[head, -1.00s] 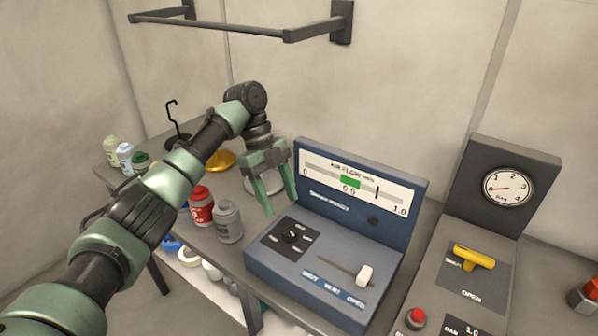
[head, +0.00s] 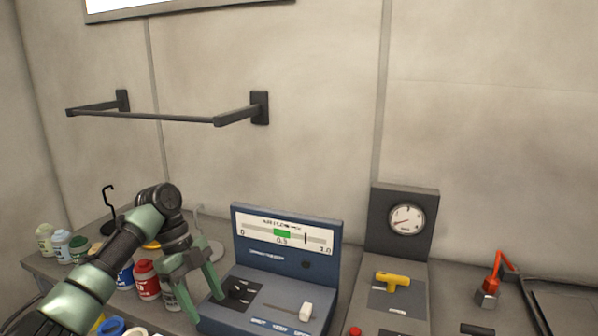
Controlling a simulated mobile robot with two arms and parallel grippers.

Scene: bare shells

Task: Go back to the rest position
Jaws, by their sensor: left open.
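My left arm comes in from the lower left. Its green gripper (head: 202,296) is open and empty, with the fingers pointing down. It hangs in front of the left side of the blue control box (head: 268,292), near the box's black knob (head: 238,291), and partly hides a grey bottle (head: 171,294). I cannot tell whether the fingers touch anything. The box carries a scale panel (head: 284,236) with a green band and a white slider (head: 305,311). My right gripper is not in view.
A red bottle (head: 146,280) and several other bottles stand on the table at left. A grey panel with a round gauge (head: 406,219) and a yellow handle (head: 392,280) stands right of the box. A red-orange lamp-like thing (head: 496,276) is further right. A wall rail (head: 150,117) hangs above.

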